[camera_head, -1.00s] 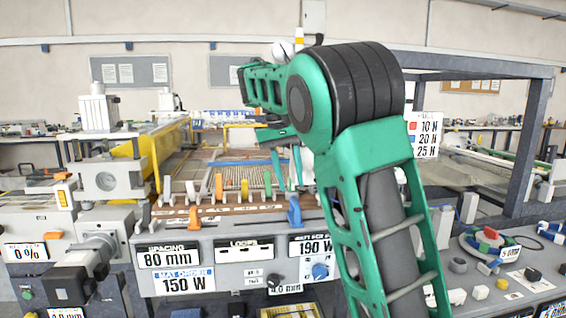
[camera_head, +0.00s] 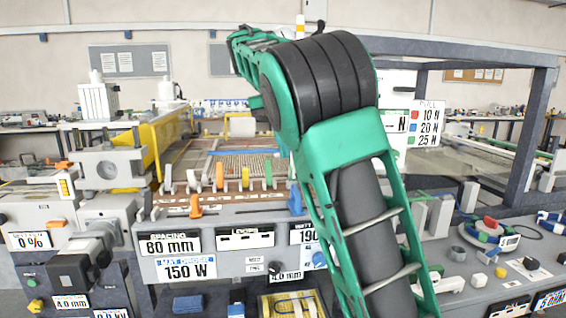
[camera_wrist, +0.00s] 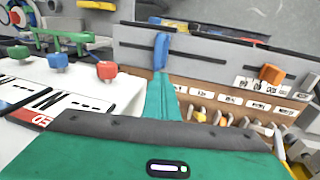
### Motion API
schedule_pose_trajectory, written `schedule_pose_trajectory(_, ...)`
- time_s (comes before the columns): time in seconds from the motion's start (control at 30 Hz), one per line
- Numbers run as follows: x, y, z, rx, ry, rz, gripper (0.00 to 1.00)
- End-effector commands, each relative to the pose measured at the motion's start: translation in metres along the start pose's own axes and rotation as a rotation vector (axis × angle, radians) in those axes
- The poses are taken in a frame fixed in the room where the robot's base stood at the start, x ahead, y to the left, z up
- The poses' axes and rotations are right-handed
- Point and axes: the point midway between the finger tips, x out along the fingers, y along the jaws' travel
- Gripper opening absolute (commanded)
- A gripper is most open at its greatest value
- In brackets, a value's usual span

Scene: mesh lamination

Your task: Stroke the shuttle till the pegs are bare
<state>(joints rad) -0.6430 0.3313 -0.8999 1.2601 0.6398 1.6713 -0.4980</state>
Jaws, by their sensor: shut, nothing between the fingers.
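My gripper (camera_wrist: 163,78) shows in the wrist view with its teal fingers together and nothing between them. The fingertips are by the lower end of a blue lever (camera_wrist: 161,50); I cannot tell whether they touch. My arm hides the gripper in the head view. The blue lever (camera_head: 296,199) stands at the right of the front panel there, an orange lever (camera_head: 195,207) at its left. A row of upright white, orange and green pegs (camera_head: 220,176) stands behind the panel. Which part is the shuttle is not clear.
The mesh bed (camera_head: 240,160) lies behind the pegs, with a yellow beam (camera_head: 165,135) along its left. In the wrist view, a white block (camera_wrist: 70,85) with green, blue and red knobs is close on the left. A force sign (camera_head: 425,128) stands right of my arm.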

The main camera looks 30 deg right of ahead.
Motion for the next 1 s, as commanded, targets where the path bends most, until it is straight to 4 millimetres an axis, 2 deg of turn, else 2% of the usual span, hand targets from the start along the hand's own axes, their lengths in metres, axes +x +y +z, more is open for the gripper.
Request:
schedule_pose_trajectory(0.2, 0.002, -0.052, 0.006, 0.030, 0.157, 0.050, 0.00)
schedule_pose_trajectory(0.3, 0.000, -0.069, 0.019, 0.052, 0.230, 0.101, 0.00)
schedule_pose_trajectory(0.4, -0.004, -0.077, 0.034, 0.073, 0.286, 0.155, 0.00)
schedule_pose_trajectory(0.6, -0.011, -0.081, 0.057, 0.099, 0.344, 0.231, 0.00)
schedule_pose_trajectory(0.73, -0.009, -0.079, 0.059, 0.105, 0.352, 0.244, 0.00)
schedule_pose_trajectory(0.87, 0.003, -0.075, 0.054, 0.105, 0.349, 0.246, 0.00)
schedule_pose_trajectory(1.0, 0.024, -0.068, 0.047, 0.105, 0.348, 0.246, 0.00)
